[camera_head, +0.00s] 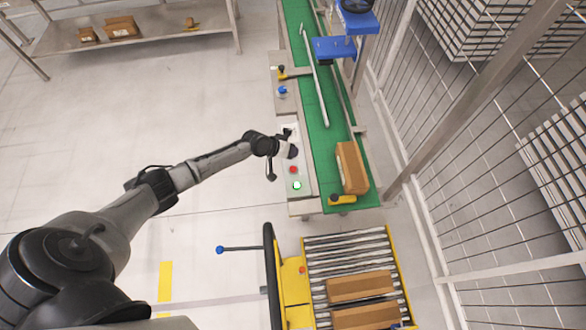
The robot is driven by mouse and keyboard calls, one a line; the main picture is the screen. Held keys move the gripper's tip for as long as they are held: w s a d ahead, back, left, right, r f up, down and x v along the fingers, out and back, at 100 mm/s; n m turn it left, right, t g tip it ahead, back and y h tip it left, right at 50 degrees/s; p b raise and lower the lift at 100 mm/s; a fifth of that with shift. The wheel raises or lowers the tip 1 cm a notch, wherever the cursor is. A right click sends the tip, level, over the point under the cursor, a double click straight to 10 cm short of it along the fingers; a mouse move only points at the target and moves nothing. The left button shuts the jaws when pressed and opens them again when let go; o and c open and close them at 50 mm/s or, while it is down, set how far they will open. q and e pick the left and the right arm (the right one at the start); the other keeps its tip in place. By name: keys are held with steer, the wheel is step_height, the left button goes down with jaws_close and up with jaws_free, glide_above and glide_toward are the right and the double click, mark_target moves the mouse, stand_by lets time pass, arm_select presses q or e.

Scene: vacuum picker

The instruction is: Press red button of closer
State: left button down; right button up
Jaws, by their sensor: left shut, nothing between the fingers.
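A red button (293,170) sits on the narrow pale control panel along the left side of the green conveyor (318,100), just above a lit green button (297,184). The red button is uncovered; I cannot tell the gripper's height above the panel. Another small red spot (302,269) shows on the yellow frame of the roller cart. My right gripper is not in view.
A brown box (351,167) stands on the conveyor's near end. A roller cart (320,255) with more boxes is below it. A blue machine (335,48) spans the far conveyor. A wire fence (470,150) runs along the right.

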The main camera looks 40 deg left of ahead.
mark_target(292, 168)
arm_select(q)
steer(key=shift+f+b, duration=3.7)
steer(key=shift+f, duration=0.6)
steer(key=shift+f, duration=0.1)
steer(key=shift+f+b, duration=0.3)
steer(key=shift+b, duration=0.1)
steer(key=shift+f+b, duration=0.35)
steer(key=shift+b, duration=0.05)
steer(key=shift+r+p, duration=0.7)
steer(key=shift+r, duration=0.1)
